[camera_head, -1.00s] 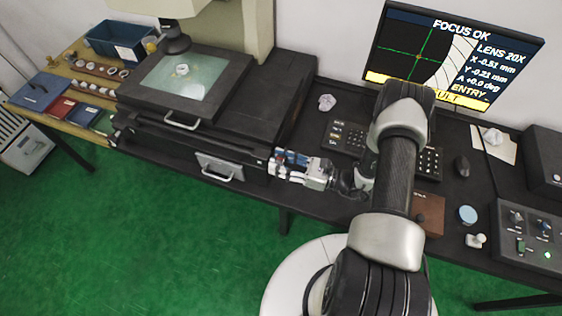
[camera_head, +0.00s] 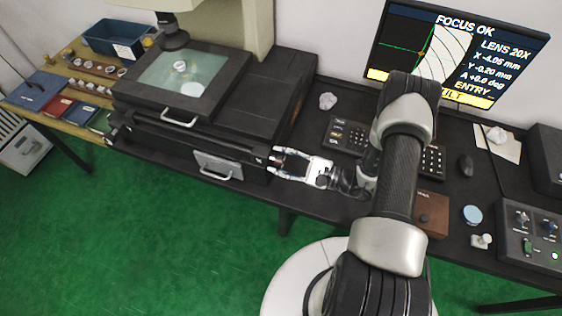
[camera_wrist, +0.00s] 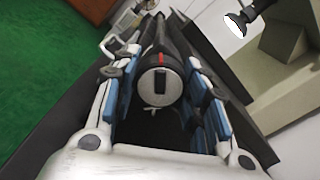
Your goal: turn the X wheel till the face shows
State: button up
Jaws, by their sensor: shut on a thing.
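The X wheel (camera_wrist: 160,86) is a dark round knob with a pale face and a red mark, at the right front of the measuring machine's stage. It lies between the blue-padded fingers of my gripper (camera_wrist: 162,84), which are shut on it; pad contact is hard to see. In the head view my gripper (camera_head: 281,166) points left at the machine's side and hides the wheel. The monitor (camera_head: 456,54) reads FOCUS OK, X -4.05 mm, Y -0.20 mm. A pale curved band shows right of its crosshair. A small ring (camera_head: 179,66) sits on the glass stage (camera_head: 199,72).
A stage drawer handle (camera_head: 179,123) juts out at the front. A keypad (camera_head: 345,135), a mouse (camera_head: 465,165) and a control box (camera_head: 530,228) lie to the right on the dark bench. A side table (camera_head: 60,105) with trays stands left. The green floor in front is clear.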

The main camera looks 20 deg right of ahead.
jog(key=n+b, duration=0.2)
jog(key=n, duration=0.4)
jog(key=shift+n, duration=0.3)
dwell(0.4)
jog(key=o, duration=1.1)
jog(key=v, duration=1.2)
